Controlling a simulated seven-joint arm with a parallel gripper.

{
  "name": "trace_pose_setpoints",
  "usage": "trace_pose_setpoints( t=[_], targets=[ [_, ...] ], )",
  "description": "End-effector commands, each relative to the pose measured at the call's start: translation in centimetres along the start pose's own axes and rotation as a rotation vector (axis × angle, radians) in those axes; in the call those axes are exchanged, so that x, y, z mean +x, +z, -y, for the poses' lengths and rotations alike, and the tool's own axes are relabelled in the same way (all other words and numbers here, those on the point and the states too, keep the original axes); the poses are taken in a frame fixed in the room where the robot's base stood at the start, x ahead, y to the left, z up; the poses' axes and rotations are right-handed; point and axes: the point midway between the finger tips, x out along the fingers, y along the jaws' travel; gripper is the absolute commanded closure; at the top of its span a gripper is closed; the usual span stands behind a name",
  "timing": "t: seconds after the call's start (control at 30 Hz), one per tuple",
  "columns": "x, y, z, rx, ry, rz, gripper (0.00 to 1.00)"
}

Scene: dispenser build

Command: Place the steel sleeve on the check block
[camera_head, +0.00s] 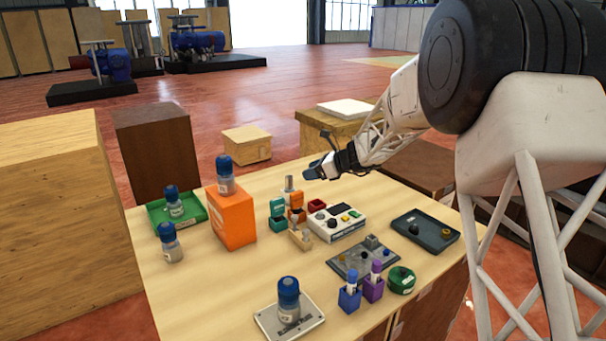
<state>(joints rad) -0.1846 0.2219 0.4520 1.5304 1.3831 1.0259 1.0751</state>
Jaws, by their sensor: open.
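My gripper (314,170) hangs over the back part of the table, open, with nothing seen between its fingers. A small metallic cylinder (289,184), which looks like the steel sleeve, stands upright just left of and below my gripper in the picture, apart from it. Its lower part is hidden by small orange and teal blocks. I cannot tell for sure which thing is the check block. A white block (345,221) with dark and coloured parts on top and lettering on its front is one candidate.
An orange box (231,218) bears a blue-capped bottle. A teal block (277,214), orange block (296,214) and tan stand (300,237) crowd the middle. A grey fixture plate (350,268), dark tray (445,243) and green tray (157,214) lie around.

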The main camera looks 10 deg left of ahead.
Motion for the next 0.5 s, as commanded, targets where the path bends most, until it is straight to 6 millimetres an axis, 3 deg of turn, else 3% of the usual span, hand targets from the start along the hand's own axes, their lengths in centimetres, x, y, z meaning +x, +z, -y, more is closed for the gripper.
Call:
trace_pose_setpoints(
  t=[0.5],
  targets=[
    [-0.87, 0.05, -0.02, -0.001, 0.000, 0.000, 0.45]
  ],
)
